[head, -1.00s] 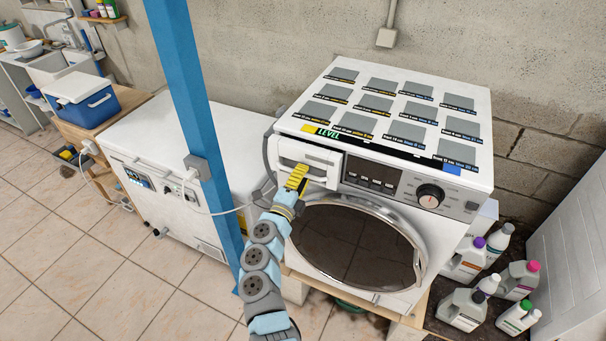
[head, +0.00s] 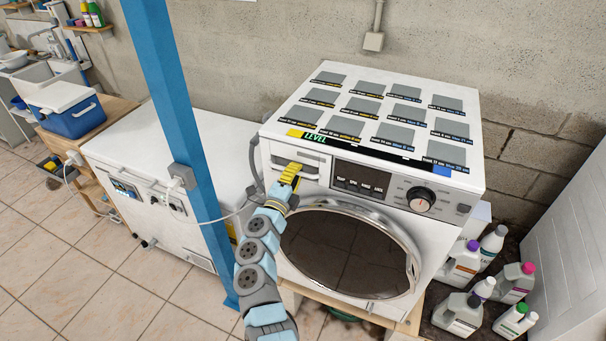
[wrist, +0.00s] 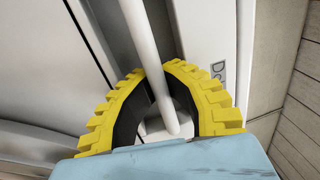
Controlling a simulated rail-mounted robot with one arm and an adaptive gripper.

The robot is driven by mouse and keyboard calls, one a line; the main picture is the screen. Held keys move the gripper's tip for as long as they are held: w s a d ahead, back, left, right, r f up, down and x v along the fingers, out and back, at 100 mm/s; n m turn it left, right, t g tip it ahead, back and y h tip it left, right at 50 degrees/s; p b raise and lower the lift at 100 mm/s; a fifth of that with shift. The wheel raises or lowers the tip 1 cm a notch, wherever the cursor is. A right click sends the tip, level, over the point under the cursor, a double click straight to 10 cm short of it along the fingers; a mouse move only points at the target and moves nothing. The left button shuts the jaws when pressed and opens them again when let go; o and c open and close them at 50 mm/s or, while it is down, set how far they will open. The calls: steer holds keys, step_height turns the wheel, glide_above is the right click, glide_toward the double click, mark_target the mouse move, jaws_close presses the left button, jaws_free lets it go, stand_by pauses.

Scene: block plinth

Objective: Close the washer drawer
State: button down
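The white washer (head: 455,215) stands right of centre in the head view. Its drawer (head: 311,165) is at the upper left of the front and looks flush or nearly flush with the panel. My gripper (head: 292,170) is at the drawer front. In the wrist view my gripper's yellow fingers (wrist: 158,70) curve in around a pale bar, which looks like the drawer handle (wrist: 155,65); their tips are close together beside it. Exact finger contact is partly hidden by the bar.
A blue post (head: 175,120) stands left of my arm. A white chest unit (head: 140,160) is behind it. Several bottles (head: 515,280) stand on the floor at the washer's right. Tiled floor (head: 110,270) is clear at front left.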

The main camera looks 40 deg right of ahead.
steer(key=c, duration=1.4)
jaws_free()
steer(key=shift+a+f, duration=0.1)
steer(key=shift+o, duration=0.2)
